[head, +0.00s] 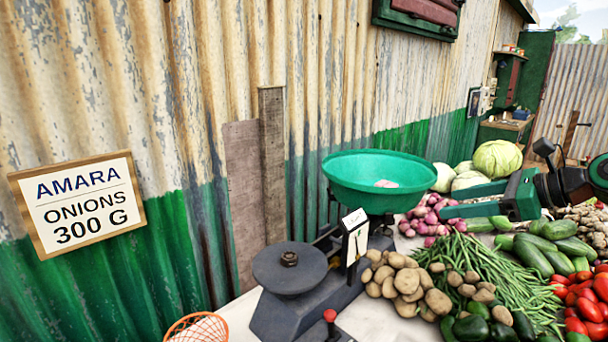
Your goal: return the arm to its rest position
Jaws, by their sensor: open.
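My gripper (441,202) has green fingers and comes in from the right on my dark arm. Its jaws are apart, with nothing held between them. The fingertips are just right of the green scale pan (350,172), over the heap of purple onions (425,222). I cannot tell whether they touch the pan. A small pale pinkish thing (386,184) shows inside the pan, mostly hidden by the rim. The dark balance scale (268,318) stands below, with a round weight plate (280,276) bearing a small dark piece (289,258).
Potatoes (408,281), green beans (485,265), cucumbers (535,255), tomatoes (585,300) and cabbages (497,158) crowd the table right of the scale. A sign (78,204) reads "AMARA ONIONS 300 G" on the corrugated wall (330,70) behind. An orange basket (198,328) is at the front.

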